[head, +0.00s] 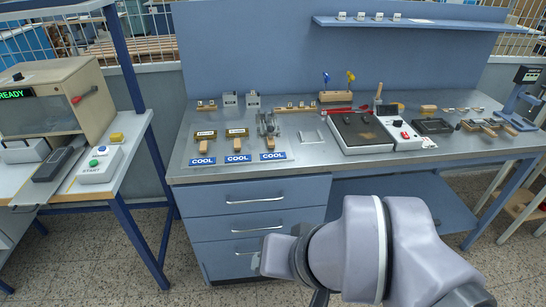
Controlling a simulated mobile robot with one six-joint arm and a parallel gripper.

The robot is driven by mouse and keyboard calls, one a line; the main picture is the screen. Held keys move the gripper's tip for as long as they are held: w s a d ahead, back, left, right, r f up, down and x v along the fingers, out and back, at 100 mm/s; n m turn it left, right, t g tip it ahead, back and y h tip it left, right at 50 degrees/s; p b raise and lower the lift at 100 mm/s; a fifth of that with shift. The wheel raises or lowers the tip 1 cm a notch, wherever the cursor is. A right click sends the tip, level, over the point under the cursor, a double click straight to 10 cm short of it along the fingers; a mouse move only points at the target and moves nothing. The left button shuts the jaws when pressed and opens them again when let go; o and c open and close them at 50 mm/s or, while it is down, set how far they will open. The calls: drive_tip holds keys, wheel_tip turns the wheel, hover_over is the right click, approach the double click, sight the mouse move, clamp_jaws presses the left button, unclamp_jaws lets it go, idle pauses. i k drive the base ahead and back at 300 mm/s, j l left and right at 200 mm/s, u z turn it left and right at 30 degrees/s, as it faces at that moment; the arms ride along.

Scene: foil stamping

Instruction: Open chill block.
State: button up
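No part is labelled chill block. The likeliest candidate is a small grey metal piece with upright parts (267,124), at the third place of a row marked COOL on the left half of the steel bench. A wooden handle (272,143) sticks out in front of it. I cannot tell whether it is open or shut. Two flat wood-handled tools (206,135) (238,133) lie at the other COOL places. My arm is in the lower middle, in front of the drawers, well away from this row. My gripper's fingers do not show.
The steel bench (305,150) has blue drawers (255,195) below. Right of the row are a dark plate (358,130), a white control box (404,137) and trays. A cream machine reading READY (50,95) stands at the left. A blue shelf (440,24) hangs above.

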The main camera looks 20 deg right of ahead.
sight(268, 122)
drive_tip(key=i+l, duration=0.1)
drive_tip(key=i, duration=0.35)
drive_tip(key=i+l+u, duration=0.1)
drive_tip(key=i, duration=0.3)
drive_tip(key=i+l, duration=0.1)
drive_tip(key=i, duration=0.35)
drive_tip(key=u, duration=0.05)
